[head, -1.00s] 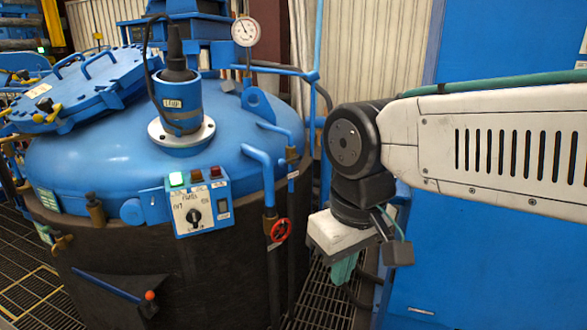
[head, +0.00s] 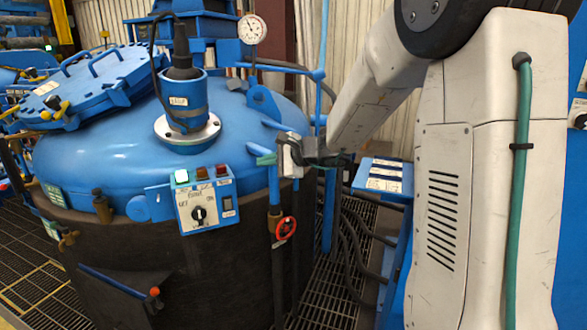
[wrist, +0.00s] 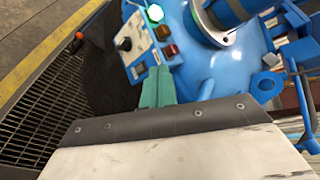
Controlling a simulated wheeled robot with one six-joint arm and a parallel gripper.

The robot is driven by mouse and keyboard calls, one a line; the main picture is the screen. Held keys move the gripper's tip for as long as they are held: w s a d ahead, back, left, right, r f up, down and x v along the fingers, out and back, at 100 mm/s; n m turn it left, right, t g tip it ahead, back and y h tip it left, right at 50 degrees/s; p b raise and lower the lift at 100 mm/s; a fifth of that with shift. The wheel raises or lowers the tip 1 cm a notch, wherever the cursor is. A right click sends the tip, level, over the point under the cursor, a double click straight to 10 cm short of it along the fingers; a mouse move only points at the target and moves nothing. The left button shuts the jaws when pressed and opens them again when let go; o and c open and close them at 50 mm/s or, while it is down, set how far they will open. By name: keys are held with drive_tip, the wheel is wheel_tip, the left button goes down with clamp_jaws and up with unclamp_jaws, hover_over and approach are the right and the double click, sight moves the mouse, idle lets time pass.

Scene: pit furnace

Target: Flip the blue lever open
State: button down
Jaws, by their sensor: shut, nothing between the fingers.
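The blue lever (head: 112,283) is a straight bar with an orange ball knob (head: 155,291) at its right end. It slopes down to the right across the dark lower wall of the furnace, in the head view's lower left. My gripper (head: 264,159) is at the right side of the furnace, above and to the right of the lever and well apart from it. Its teal fingers are together and empty, which also shows in the wrist view (wrist: 158,85). An orange-red knob shows at the wrist view's upper left; the bar itself is not clear there.
The control box (head: 207,200) with lamps and a knob juts from the furnace (head: 80,160), left of my gripper. A blue pipe with a red handwheel (head: 286,228) stands close below my gripper. Dark floor grating (head: 322,290) lies right of the furnace.

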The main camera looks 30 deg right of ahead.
drive_tip(key=w+d+f+m+h, duration=0.2)
drive_tip(key=d+f+m, duration=0.1)
drive_tip(key=d, duration=0.4)
drive_tip(key=w+d+f+m+t+h, duration=0.1)
drive_tip(key=w+d+f+m+h, duration=0.2)
drive_tip(key=d, duration=0.4)
drive_tip(key=w+d+f+m+t+h, duration=0.1)
drive_tip(key=w+d+f+m+h, duration=0.1)
drive_tip(key=d+f+m, duration=0.3)
drive_tip(key=shift+w+d+f+h, duration=0.15)
drive_tip(key=shift+d+f+h, duration=0.35)
drive_tip(key=shift+d+f, duration=0.35)
drive_tip(key=shift+r, duration=0.1)
drive_tip(key=w+a, duration=0.1)
drive_tip(key=w, duration=0.8)
drive_tip(key=shift+w+a, duration=0.15)
drive_tip(key=shift+a, duration=0.25)
